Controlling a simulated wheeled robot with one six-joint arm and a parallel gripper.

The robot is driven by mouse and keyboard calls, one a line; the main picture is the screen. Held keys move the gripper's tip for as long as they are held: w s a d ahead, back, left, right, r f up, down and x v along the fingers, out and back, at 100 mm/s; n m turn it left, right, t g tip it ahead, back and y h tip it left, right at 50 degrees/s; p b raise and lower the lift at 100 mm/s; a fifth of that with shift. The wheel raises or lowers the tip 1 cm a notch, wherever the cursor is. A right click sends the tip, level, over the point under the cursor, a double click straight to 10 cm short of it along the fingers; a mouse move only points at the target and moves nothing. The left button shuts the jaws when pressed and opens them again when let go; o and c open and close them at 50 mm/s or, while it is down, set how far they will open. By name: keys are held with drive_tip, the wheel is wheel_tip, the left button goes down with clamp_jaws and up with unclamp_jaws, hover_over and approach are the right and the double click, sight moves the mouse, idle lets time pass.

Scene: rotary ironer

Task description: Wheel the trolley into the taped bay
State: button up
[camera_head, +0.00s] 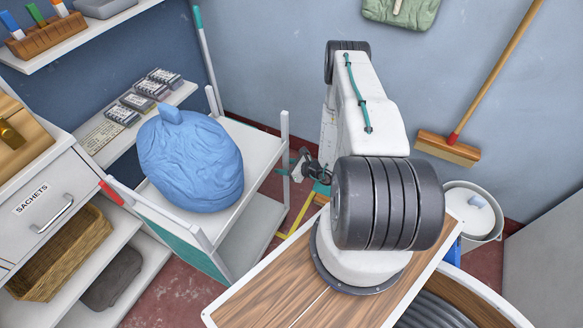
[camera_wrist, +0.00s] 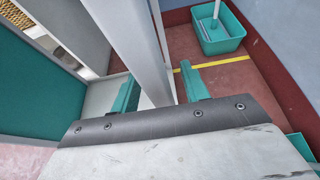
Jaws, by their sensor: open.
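The white trolley (camera_head: 262,150) stands at centre-left in the head view, with upright posts and a teal side panel. A blue bundle (camera_head: 190,160) sits on its top. Yellow floor tape (camera_head: 301,208) shows between the trolley and my arm; a yellow line (camera_wrist: 228,61) also crosses the red floor in the wrist view. The rest of the bay outline is hidden. My gripper (camera_head: 305,168) is beside the trolley's right post. In the wrist view, its open teal fingers (camera_wrist: 158,84) lie either side of a pale post (camera_wrist: 135,40); I cannot tell whether they touch it.
A drawer cabinet (camera_head: 40,205) with a wicker basket stands left of the trolley. A teal tub (camera_wrist: 220,32) stands beyond the yellow line. A broom (camera_head: 450,147) leans on the back wall, near a white bucket (camera_head: 485,232). Red floor shows between trolley and cabinet.

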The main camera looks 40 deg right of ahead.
drive_tip(key=shift+w+a+f, duration=0.2)
drive_tip(key=shift+w+f, duration=0.05)
drive_tip(key=shift+w, duration=0.3)
clamp_jaws()
idle(1.1)
